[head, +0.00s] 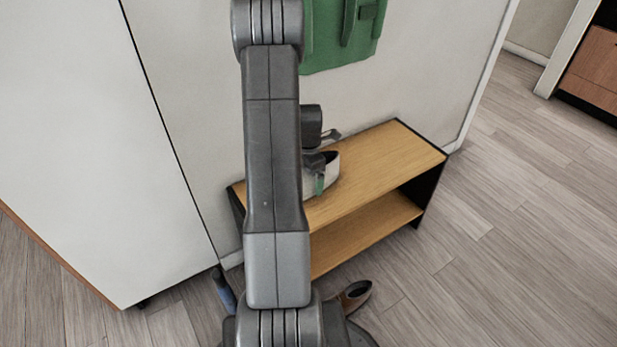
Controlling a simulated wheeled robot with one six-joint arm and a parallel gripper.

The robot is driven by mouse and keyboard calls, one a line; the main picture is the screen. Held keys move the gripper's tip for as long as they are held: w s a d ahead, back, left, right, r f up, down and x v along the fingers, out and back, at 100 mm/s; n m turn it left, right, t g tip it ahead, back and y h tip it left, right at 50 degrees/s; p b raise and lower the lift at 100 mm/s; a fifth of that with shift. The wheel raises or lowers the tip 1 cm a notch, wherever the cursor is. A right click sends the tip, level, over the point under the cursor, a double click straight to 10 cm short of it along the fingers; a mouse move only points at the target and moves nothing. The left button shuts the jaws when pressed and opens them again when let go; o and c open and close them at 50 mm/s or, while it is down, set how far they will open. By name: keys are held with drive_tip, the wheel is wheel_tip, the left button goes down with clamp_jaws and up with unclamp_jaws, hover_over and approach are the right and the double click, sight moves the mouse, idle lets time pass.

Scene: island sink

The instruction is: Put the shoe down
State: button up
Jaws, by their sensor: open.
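A light-coloured shoe (331,172) with a dark opening sits on the top board of a low wooden bench (385,160). My arm hides its left part. My gripper (322,160) is at the shoe, partly hidden behind my arm, with its jaws open. One finger shows above the shoe's opening and a green-tipped part shows in front of its side. I cannot tell whether the fingers touch the shoe.
A brown shoe (355,295) and a blue item (226,293) lie on the floor before the bench. The bench has a lower shelf (370,225). A green bag (340,35) hangs on the wall above. The bench top's right part and the floor at right are clear.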

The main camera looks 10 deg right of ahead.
wheel_tip(320, 180, up, 12)
drive_tip(key=p, duration=0.3)
drive_tip(key=shift+f, duration=0.15)
